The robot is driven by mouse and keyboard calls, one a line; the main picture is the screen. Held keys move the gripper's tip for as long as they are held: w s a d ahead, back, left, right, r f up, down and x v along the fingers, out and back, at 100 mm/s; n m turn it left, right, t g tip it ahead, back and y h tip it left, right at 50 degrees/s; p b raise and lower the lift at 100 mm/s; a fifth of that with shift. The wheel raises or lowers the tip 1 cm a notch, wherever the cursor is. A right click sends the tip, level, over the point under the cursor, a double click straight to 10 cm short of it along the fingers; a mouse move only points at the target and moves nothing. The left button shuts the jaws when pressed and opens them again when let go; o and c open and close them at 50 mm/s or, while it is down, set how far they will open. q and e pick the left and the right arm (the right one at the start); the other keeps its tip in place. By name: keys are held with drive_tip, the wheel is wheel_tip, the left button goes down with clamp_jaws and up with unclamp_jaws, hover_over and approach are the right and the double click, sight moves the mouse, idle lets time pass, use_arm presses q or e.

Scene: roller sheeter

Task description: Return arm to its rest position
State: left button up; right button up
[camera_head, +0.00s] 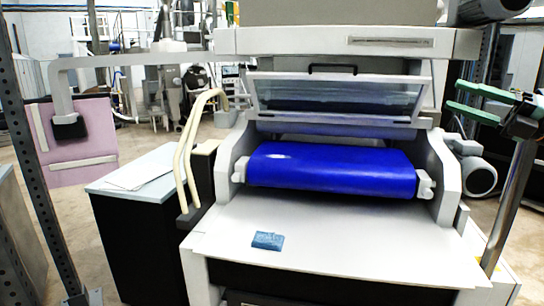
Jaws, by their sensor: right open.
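My right gripper (456,97) is at the right edge of the head view. Its two green fingers point left and are spread apart, with nothing between them. It is in front of the right side of the roller sheeter (330,42), right of the clear guard with a black handle (335,96). The blue roller (330,170) lies across the machine below the guard, left of and lower than the gripper. My left gripper is not in view.
Cream curved bars (187,150) rise left of the machine, beside a dark cabinet (140,235). A pink panel (82,140) hangs at the left. A metal post (510,200) stands at the right.

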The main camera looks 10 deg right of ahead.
drive_tip(key=w+a+f+m+t, duration=0.1)
drive_tip(key=w+a+f+m, duration=0.2)
drive_tip(key=a+f, duration=0.35)
drive_tip(key=w+a+f+m+t+h, duration=0.1)
drive_tip(key=w+a+f+m, duration=0.25)
drive_tip(key=f, duration=0.55)
drive_tip(key=w+a+f+m, duration=0.3)
drive_tip(key=w+a+f, duration=0.15)
drive_tip(key=f, duration=0.35)
drive_tip(key=s+a+f+m+t+h, duration=0.1)
drive_tip(key=s+a+f+m+h, duration=0.15)
drive_tip(key=f, duration=0.45)
drive_tip(key=s+a+f+m+h, duration=0.2)
drive_tip(key=a+f+m, duration=0.15)
drive_tip(key=f, duration=0.25)
drive_tip(key=s+a+f+m+t+h, duration=0.1)
drive_tip(key=s+a+f+m+h, duration=0.1)
drive_tip(key=f+m, duration=0.35)
drive_tip(key=s+a+f+m+g+h, duration=0.3)
drive_tip(key=s+f+m+g, duration=0.1)
drive_tip(key=s+f, duration=0.8)
drive_tip(key=s+a+f+m+g+h, duration=0.3)
drive_tip(key=s+f+m, duration=0.3)
drive_tip(key=s+f, duration=0.7)
drive_tip(key=s+g, duration=0.1)
drive_tip(key=s, duration=0.1)
drive_tip(key=shift+s+a, duration=0.3)
drive_tip(key=shift+s, duration=0.1)
